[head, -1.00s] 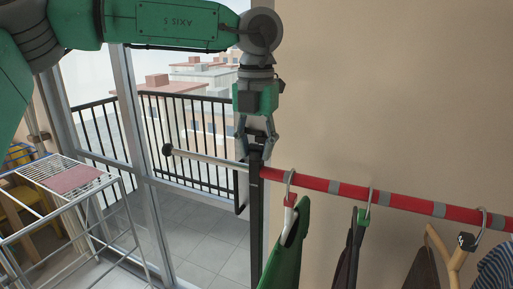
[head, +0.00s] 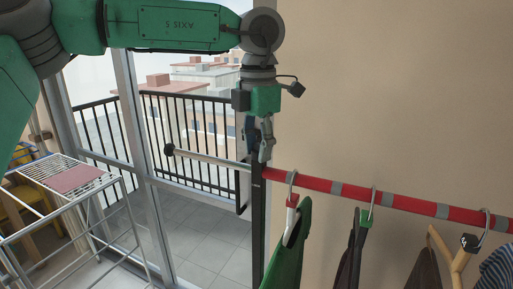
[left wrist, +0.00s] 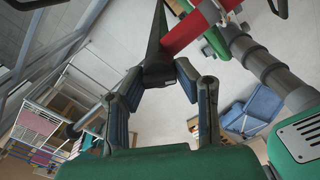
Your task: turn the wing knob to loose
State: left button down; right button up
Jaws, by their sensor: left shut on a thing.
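My left gripper (head: 259,156) points down over the top of the black upright post (head: 257,215), where the clothes rail crosses it. Its fingers are closed in on the small dark wing knob at the post's top. In the left wrist view the two fingertips (left wrist: 161,77) stand on either side of the dark knob (left wrist: 158,74), with little of its shape visible. The fingers mostly hide the knob in the head view. My right gripper is not in view.
The red-and-grey rail (head: 400,207) runs right with several hangers, a green garment (head: 289,252) nearest the post. A silver bar (head: 210,159) extends left. A drying rack (head: 75,205) stands at left, before the balcony railing (head: 200,125). A beige wall (head: 400,90) is behind.

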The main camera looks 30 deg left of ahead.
pick_arm(q)
jog(key=shift+w+f, duration=0.1)
jog(key=shift+f, duration=0.05)
jog(key=c, duration=1.2)
grip_release()
jog(key=shift+w+f, duration=0.15)
jog(key=shift+w, duration=0.3)
jog(key=shift+s+r, duration=0.15)
jog(key=shift+r, duration=0.1)
jog(key=r, duration=1.1)
jog(key=shift+w+r, duration=0.2)
jog(key=shift+w, duration=0.05)
